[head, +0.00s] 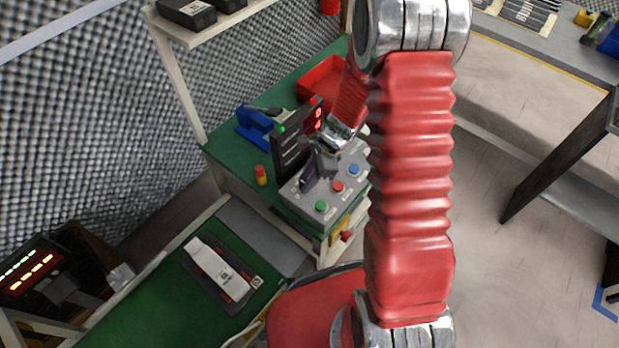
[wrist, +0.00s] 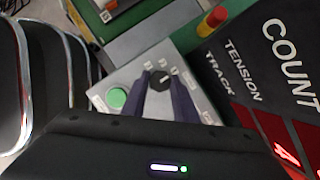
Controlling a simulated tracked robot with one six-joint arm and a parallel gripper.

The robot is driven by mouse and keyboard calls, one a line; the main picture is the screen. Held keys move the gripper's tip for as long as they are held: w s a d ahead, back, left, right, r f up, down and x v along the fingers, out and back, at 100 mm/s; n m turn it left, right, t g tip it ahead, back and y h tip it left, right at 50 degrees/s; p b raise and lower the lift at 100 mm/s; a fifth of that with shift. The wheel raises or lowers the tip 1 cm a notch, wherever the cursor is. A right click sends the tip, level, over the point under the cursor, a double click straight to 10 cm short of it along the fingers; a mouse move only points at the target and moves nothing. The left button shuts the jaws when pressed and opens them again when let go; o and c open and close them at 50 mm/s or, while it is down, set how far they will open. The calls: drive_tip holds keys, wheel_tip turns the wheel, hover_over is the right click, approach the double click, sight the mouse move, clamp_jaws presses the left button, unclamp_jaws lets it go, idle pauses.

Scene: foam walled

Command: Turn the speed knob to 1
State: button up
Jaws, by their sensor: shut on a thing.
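The speed knob (wrist: 160,80) is a small black dial on the grey control box (wrist: 128,77) in the wrist view. Pale number labels surround it, too small to read surely. A light mark shows on its top. My gripper (wrist: 161,77) is shut on the knob, one dark finger on each side. In the head view my gripper (head: 312,172) reaches down onto the control box (head: 338,201), and the knob is hidden behind the fingers.
Green (head: 321,206), red (head: 338,187) and blue (head: 354,169) buttons sit on the box near my gripper. A dark display panel (head: 290,150) with red lit digits stands right behind it. A red-yellow cylinder (head: 261,175) and red bin (head: 322,84) are on the green bench.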

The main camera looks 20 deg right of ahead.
drive_tip(key=shift+w+r+m+t, duration=0.15)
drive_tip(key=shift+w+m+t, duration=0.15)
drive_tip(key=shift+m, duration=0.1)
drive_tip(key=o, duration=0.8)
drive_tip(key=shift+o, duration=1.1)
drive_tip(key=shift+s, duration=0.1)
drive_tip(key=shift+s, duration=0.1)
drive_tip(key=v, duration=1.3)
drive_tip(key=shift+r, duration=0.3)
